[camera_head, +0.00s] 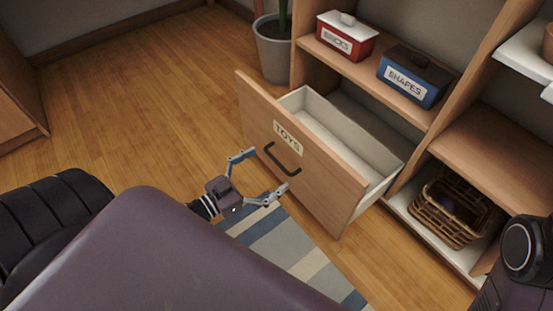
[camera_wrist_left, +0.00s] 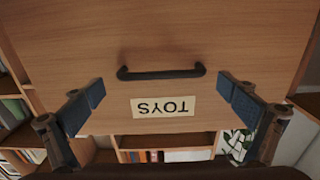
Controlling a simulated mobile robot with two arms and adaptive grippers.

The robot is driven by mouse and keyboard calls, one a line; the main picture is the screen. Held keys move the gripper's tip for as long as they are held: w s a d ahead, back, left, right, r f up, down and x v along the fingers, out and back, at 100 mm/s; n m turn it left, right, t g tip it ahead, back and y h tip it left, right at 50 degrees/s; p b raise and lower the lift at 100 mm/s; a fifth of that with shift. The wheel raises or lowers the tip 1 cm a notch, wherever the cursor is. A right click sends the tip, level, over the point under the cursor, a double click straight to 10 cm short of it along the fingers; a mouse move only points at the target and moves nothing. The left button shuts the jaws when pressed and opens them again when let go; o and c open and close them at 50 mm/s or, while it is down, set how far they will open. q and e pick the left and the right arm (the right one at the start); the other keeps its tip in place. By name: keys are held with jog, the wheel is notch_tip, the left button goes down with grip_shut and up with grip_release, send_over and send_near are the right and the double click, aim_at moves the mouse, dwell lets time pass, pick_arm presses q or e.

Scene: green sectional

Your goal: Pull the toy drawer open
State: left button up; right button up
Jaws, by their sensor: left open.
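The toy drawer (camera_head: 300,155) has a wooden front with a "TOYS" label (camera_head: 288,139) and a dark bar handle (camera_head: 282,161). It stands pulled out of the shelf unit, and its pale inside looks empty where I can see it. My left gripper (camera_head: 262,172) is open in front of the drawer, its fingers apart and near the handle but not around it. In the left wrist view the handle (camera_wrist_left: 161,73) and the upside-down label (camera_wrist_left: 163,107) show between and beyond the open fingertips (camera_wrist_left: 162,92). My right gripper is not in view.
A red box (camera_head: 347,38) and a blue "SHAPES" box (camera_head: 413,77) sit on the shelf above the drawer. A wicker basket (camera_head: 452,207) stands in the lower right compartment. A grey plant pot (camera_head: 273,50) stands behind the drawer. A striped rug (camera_head: 285,243) lies below; the wooden floor at left is clear.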

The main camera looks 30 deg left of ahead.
pick_arm(q)
jog(key=v, duration=0.8)
jog(key=shift+s, duration=0.35)
jog(key=shift+a, duration=0.15)
